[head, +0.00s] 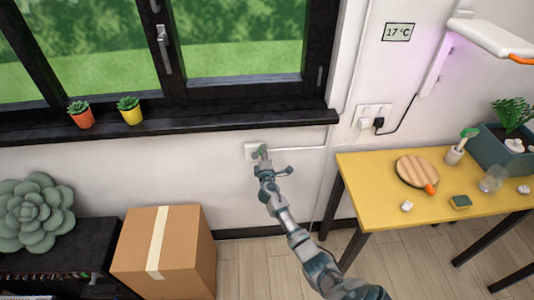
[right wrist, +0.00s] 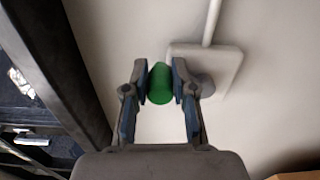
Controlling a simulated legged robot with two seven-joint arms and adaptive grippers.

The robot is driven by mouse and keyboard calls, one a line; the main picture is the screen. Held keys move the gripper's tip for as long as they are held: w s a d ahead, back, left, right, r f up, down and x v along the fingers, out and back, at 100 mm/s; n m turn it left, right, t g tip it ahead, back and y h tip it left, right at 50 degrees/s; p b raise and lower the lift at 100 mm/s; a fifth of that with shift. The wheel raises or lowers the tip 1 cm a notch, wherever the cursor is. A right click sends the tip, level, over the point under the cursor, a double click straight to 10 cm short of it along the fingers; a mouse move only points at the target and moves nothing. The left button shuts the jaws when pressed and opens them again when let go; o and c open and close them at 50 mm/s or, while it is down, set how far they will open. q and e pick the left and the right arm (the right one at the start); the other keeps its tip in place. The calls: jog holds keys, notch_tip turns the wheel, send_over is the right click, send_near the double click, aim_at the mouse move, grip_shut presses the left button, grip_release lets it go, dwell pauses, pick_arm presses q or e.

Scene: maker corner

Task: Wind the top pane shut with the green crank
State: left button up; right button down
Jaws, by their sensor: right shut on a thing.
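The green crank's knob (right wrist: 160,84) shows in the right wrist view, between the two fingers of my right gripper (right wrist: 160,76), which is shut on it. Behind it is a pale wall plate (right wrist: 229,58) with a grey round hub. In the head view my right gripper (head: 263,158) reaches the white crank box (head: 250,150) on the wall below the window sill; the green knob is hidden there by the gripper. The dark-framed window (head: 245,40) shows only its lower part, so the top pane's position cannot be told. My left gripper is not in view.
Two potted succulents (head: 80,116) stand on the black sill (head: 200,120). A cardboard box (head: 190,250) and a large green succulent (head: 35,212) are at lower left. A yellow table (head: 380,172) with several small items stands at right. Sockets (head: 373,117) are above it.

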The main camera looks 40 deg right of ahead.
jog(key=shift+a+f+n, duration=0.3)
jog(key=shift+a+f, duration=0.15)
jog(key=shift+f, duration=0.2)
jog(key=c, duration=0.9)
grip_release()
jog(key=shift+w, duration=0.1)
jog(key=shift+d+r, duration=0.1)
jog(key=shift+r, duration=0.2)
jog(key=v, duration=1.2)
